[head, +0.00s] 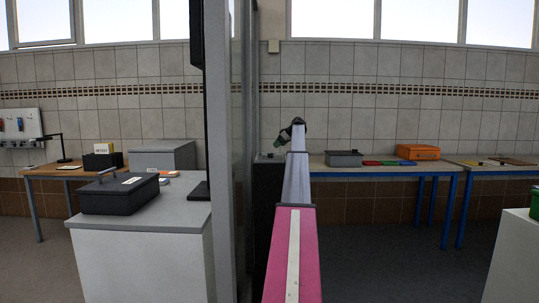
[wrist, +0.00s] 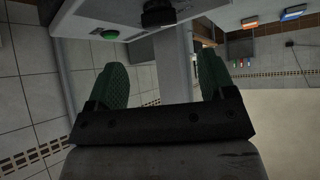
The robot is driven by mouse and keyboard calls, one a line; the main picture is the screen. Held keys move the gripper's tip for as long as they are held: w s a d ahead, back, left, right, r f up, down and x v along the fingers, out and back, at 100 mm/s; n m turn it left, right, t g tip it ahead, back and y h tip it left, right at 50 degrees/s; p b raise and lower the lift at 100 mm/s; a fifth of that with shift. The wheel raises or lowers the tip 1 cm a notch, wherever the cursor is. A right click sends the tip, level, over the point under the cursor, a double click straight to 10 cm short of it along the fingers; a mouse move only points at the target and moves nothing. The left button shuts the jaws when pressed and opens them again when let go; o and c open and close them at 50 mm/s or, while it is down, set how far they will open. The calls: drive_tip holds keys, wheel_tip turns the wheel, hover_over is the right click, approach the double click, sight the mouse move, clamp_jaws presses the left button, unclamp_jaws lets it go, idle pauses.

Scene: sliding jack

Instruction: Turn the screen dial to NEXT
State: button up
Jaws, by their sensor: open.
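A black round knob (wrist: 158,13), which looks like the dial, sits on a grey surface at the top of the wrist view, partly cut off by the edge. Its markings and setting cannot be read. A green button (wrist: 109,35) is on a pale panel to its left. My gripper (wrist: 162,74) is open, with green fingers apart and nothing between them; the knob lies beyond the fingertips, apart from them. In the head view my gripper (head: 281,141) is small at the far end of my outstretched arm, above a dark cabinet (head: 268,190). I cannot make out the dial there.
A grey partition (head: 231,130) stands close left of my arm. Beyond it, a black case (head: 119,193) lies on a grey counter (head: 140,245). To the right, a blue-legged bench (head: 375,171) holds a grey box (head: 344,158) and an orange case (head: 418,152). The floor at right centre is clear.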

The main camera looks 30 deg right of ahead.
sight(271, 157)
drive_tip(key=x, duration=0.8)
drive_tip(key=shift+w+a+f, duration=0.15)
drive_tip(key=shift+w+f, duration=0.05)
drive_tip(key=shift+f, duration=0.1)
drive_tip(key=c, duration=0.9)
